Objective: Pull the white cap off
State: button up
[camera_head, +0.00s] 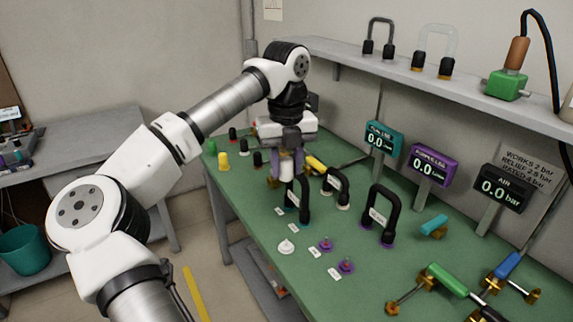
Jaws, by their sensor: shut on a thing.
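My gripper (287,176) points straight down over the back left part of the green bench. It is shut on a small pale piece (286,170) that looks like the white cap, mostly hidden between the fingers. A black U-shaped tube (304,197) with a white label stands just below and to the right of the fingertips. I cannot tell whether the cap still sits on something beneath it. A separate white round fitting (286,246) lies on the bench nearer the front.
Black U-tubes (394,219) stand to the right, with purple fittings (346,265) in front. Yellow (222,161) and other coloured pieces stand left of my gripper. Gauges (383,138) line the back under a shelf (430,83). Valves with green (447,279) and blue handles lie at the right.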

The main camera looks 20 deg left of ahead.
jog(key=shift+r+p, duration=1.05)
jog(key=shift+r, duration=0.6)
jog(key=shift+r+p, duration=1.1)
jog(key=shift+r, duration=0.4)
